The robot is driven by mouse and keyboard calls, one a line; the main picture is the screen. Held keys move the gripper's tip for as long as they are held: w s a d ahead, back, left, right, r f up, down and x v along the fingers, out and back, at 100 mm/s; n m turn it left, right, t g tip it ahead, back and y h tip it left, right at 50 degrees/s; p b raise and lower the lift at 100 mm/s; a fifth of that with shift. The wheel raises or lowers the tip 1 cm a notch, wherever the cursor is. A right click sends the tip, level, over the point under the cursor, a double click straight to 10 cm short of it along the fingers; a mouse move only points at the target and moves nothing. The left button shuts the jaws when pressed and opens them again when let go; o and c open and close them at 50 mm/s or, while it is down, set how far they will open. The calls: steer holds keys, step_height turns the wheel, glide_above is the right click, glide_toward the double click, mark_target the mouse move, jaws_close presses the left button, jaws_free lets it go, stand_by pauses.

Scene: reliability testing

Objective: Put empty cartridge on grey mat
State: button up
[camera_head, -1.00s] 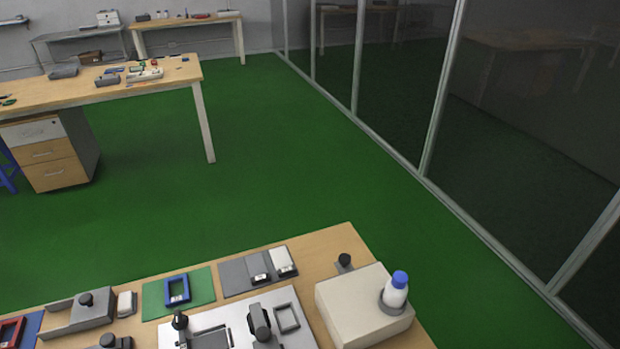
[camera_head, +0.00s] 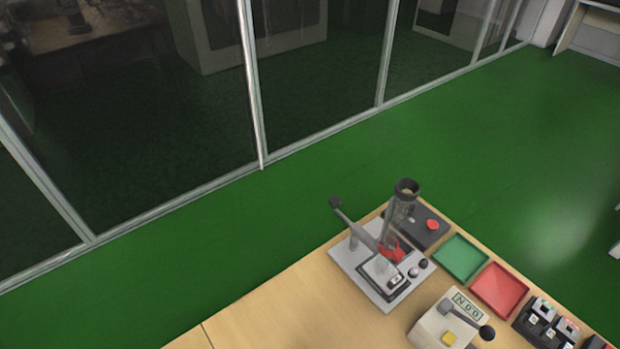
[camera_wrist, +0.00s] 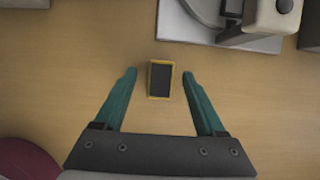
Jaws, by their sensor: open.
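My gripper (camera_wrist: 160,74) shows in the wrist view with its two teal fingers spread wide apart. A small dark rectangular piece with a yellow frame (camera_wrist: 161,80) lies on the wooden table between the fingertips, and neither finger appears to touch it. I cannot tell for certain whether this piece is the empty cartridge. No grey mat can be made out in either current view. My gripper is not in the head view.
The head view shows a lever fixture (camera_head: 385,270), a green tray (camera_head: 460,257), a red tray (camera_head: 498,289), a counter device (camera_head: 445,325) and a dark rack (camera_head: 545,325). The bench's left part is bare.

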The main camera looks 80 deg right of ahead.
steer(key=shift+s+d+f, duration=0.1)
steer(key=shift+s+f, duration=0.05)
steer(key=shift+f, duration=0.35)
steer(key=shift+c, duration=0.3)
jaws_close()
steer(key=shift+r, duration=0.15)
